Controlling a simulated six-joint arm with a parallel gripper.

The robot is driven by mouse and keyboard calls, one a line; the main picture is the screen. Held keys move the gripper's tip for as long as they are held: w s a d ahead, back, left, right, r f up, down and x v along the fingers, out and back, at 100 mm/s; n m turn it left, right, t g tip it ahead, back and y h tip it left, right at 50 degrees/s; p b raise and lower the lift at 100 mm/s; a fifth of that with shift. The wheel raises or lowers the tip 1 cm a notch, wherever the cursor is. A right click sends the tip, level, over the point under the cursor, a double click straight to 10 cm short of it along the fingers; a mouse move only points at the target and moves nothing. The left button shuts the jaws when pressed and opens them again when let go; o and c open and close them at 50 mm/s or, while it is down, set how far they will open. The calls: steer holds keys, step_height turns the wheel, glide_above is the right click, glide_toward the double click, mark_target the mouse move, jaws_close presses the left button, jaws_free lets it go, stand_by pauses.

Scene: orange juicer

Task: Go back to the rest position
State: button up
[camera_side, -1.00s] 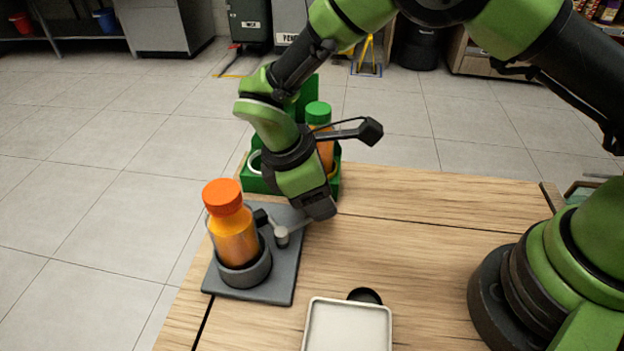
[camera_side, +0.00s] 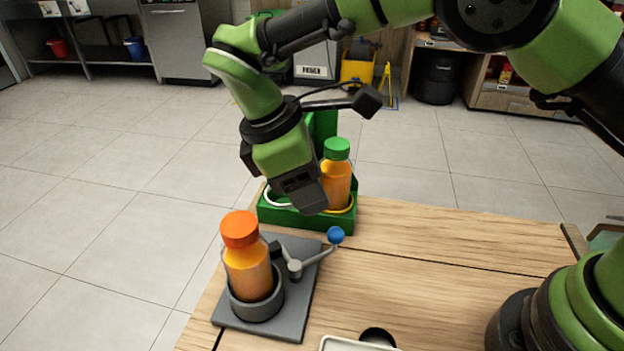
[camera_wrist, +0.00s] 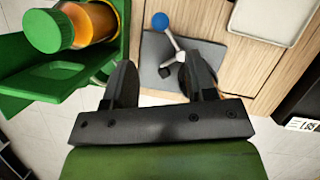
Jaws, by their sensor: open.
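My gripper (camera_side: 308,200) is above the table between the green rack and the juicer fixture. In the wrist view my gripper (camera_wrist: 160,78) has its two fingers apart with nothing held between them. The grey fixture (camera_side: 268,327) holds an orange-capped bottle (camera_side: 247,268) upright in its round cup. Its lever with a blue knob (camera_side: 335,235) points to the right, below and clear of my gripper. The knob also shows in the wrist view (camera_wrist: 160,20), beyond the fingers.
A green rack (camera_side: 330,218) at the table's back holds a green-capped juice bottle (camera_side: 336,187), close behind my gripper. A white tray (camera_wrist: 262,22) lies on the wooden table (camera_side: 430,275) near a dark round hole (camera_side: 377,337). The table's right part is mostly clear.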

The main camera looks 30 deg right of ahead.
steer(key=s+d+r+m+t+y, duration=0.35)
steer(key=d+r+m, duration=0.45)
steer(key=r, duration=0.6)
steer(key=s+d+r+m+t+y, duration=0.1)
steer(key=s+d+m+t, duration=0.1)
steer(key=s+d+m, duration=0.2)
steer(key=s+d+m+t+y, duration=0.1)
steer(key=s+d+m+t, duration=0.2)
steer(key=s, duration=0.6)
steer(key=shift+s+d+r+m, duration=0.3)
steer(key=shift+d+m, duration=0.25)
steer(key=shift+m, duration=0.45)
